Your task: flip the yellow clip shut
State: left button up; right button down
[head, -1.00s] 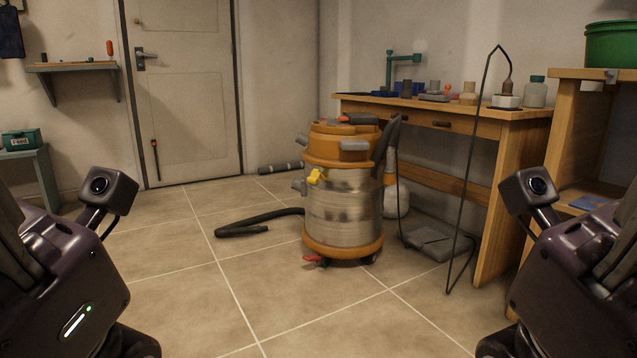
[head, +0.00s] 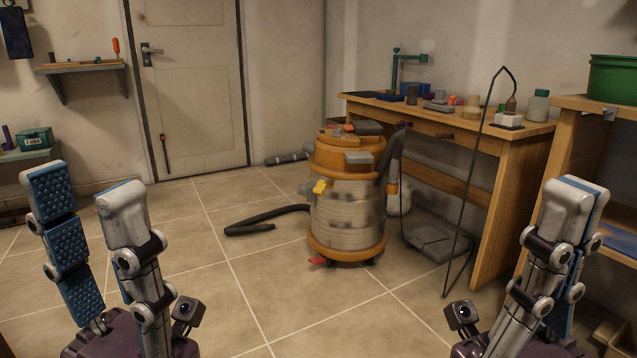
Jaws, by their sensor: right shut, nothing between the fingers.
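The yellow clip (head: 322,187) is on the left front side of the shop vacuum (head: 348,220), just below its orange upper part. It is small in view, and I cannot tell how far it stands off the drum. My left gripper (head: 88,195) is at the lower left, pointing up, its two fingers apart with nothing between them. My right gripper (head: 573,205) is at the lower right, pointing up, its fingers together and empty. Both grippers are in the foreground, well apart from the vacuum and the clip.
A black hose (head: 265,219) lies on the floor left of the vacuum. A wooden workbench (head: 487,160) with tools stands behind it to the right, a thin dark cable (head: 470,180) hanging in front. A red foot lever (head: 317,261) is low on the vacuum. The tiled floor in front is clear.

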aim_at(318, 190)
jog(key=i+j+z, duration=0.15)
jog(key=i+j, duration=0.65)
jog(key=i, duration=0.3)
jog(key=i+j+z, duration=0.1)
jog(key=i+j, duration=0.85)
jog(key=i, duration=0.15)
